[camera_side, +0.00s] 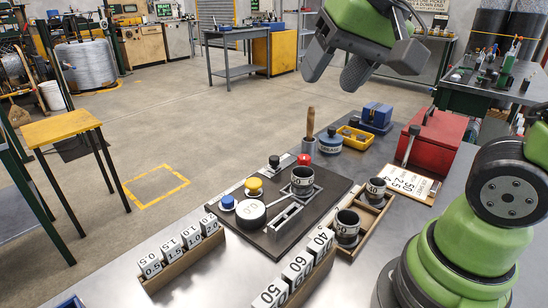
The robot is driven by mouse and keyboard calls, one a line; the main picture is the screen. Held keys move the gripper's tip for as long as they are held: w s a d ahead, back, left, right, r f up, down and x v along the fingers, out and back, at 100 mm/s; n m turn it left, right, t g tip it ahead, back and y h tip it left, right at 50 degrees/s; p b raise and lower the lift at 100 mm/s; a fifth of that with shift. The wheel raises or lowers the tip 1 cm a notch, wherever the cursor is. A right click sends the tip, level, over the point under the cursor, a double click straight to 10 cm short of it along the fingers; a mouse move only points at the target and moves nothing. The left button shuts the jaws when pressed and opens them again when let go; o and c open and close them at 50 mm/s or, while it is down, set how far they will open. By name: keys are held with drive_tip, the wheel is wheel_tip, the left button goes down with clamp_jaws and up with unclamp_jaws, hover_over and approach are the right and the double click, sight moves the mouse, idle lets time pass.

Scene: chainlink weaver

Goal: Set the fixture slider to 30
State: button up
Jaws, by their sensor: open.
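The fixture is a dark board (330,191) on the grey bench. On it are a pale slotted metal rail (284,216), a round white-topped dial (251,211) and a dark cup with a white number band (302,181) on a metal seat. I cannot tell which part is the slider's moving piece or read its setting. My gripper (333,78) is open and empty, high above and beyond the board, touching nothing.
Numbered white blocks stand in two wooden racks (188,265) in front. A wooden tray (364,226) with banded cups is at right. A placard (408,184), red toolbox (432,140), blue-lidded tin (330,142) and yellow bin (355,140) stand behind. The front-left bench is partly clear.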

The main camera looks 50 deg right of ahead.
drive_tip(key=w+d+f+m+g+h, duration=0.1)
drive_tip(key=w+d+f+m, duration=0.15)
drive_tip(key=w, duration=0.35)
drive_tip(key=w+d+f+m+g+h, duration=0.1)
drive_tip(key=w+d+f, duration=0.15)
drive_tip(key=w, duration=0.35)
drive_tip(key=m+g+h, duration=0.2)
drive_tip(key=m, duration=0.1)
approach(274, 158)
drive_tip(key=x, duration=0.9)
drive_tip(key=shift+w+d+f, duration=0.1)
drive_tip(key=shift+d+f, duration=0.05)
drive_tip(key=shift+f, duration=0.05)
